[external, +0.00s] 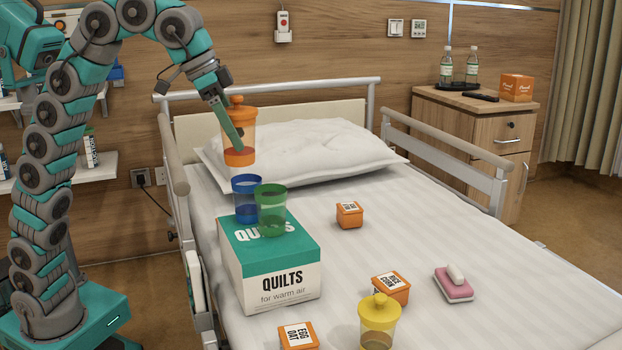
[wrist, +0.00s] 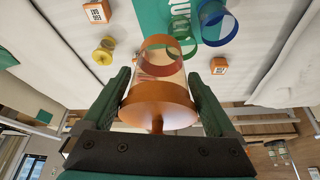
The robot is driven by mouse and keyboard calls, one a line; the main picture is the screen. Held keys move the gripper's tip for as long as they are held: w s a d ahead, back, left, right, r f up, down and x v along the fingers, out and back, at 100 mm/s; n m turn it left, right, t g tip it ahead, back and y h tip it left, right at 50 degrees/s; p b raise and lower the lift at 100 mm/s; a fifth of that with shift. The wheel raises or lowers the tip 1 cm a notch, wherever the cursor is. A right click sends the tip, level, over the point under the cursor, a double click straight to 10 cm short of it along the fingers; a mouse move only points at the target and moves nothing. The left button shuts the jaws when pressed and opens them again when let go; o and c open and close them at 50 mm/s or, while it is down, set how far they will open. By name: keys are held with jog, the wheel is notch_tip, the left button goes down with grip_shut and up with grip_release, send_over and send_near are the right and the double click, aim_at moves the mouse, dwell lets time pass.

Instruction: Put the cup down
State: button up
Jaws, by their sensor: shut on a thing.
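My gripper (external: 232,128) is shut on a clear cup with an orange lid (external: 237,103) and orange base band. It holds the cup upright in the air, above and behind the quilts box (external: 268,258) in the external view. In the wrist view the orange-lidded cup (wrist: 158,95) sits between both fingers. A blue cup (external: 246,187) and a green cup (external: 271,222) stand close together on the box, without lids. They also show in the wrist view, the blue cup (wrist: 222,28) right of the green one (wrist: 183,47). A yellow-lidded cup (external: 379,318) stands on the bed.
Small orange boxes (external: 349,214) (external: 391,288) (external: 298,336) lie on the bed. A pink soap-like block (external: 454,287) lies at the right. A pillow (external: 300,148) is at the bed's head, and a rail (external: 176,160) runs along the left. The right side of the mattress has free room.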

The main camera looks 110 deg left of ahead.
notch_tip(320, 180, down, 18)
jog(key=shift+r+b, duration=0.1)
jog(key=shift+b, duration=1.1)
jog(key=shift+f, duration=0.2)
jog(key=o, duration=1)
jog(key=shift+s+d+r, duration=0.15)
jog(key=shift+r, duration=0.35)
jog(key=p+v, duration=0.1)
jog(key=v, duration=1)
jog(key=s+d+f+m+g, duration=0.2)
jog(key=s+d+f, duration=0.3)
jog(key=s+f, duration=0.4)
jog(key=s+d+f+m+g+h, duration=0.1)
jog(key=s+d+f+m+g, duration=0.1)
jog(key=s+d+f, duration=0.4)
jog(key=s+d+f+m+g+h, duration=0.1)
jog(key=s+d+f, duration=0.5)
jog(key=s+f, duration=0.7)
jog(key=shift+s+f+m+g, duration=0.2)
jog(key=shift+s+m+g, duration=0.1)
jog(key=shift+s, duration=0.3)
jog(key=shift+s+f+m+g, duration=0.2)
jog(key=shift+s+m, duration=0.1)
jog(key=shift+s, duration=0.3)
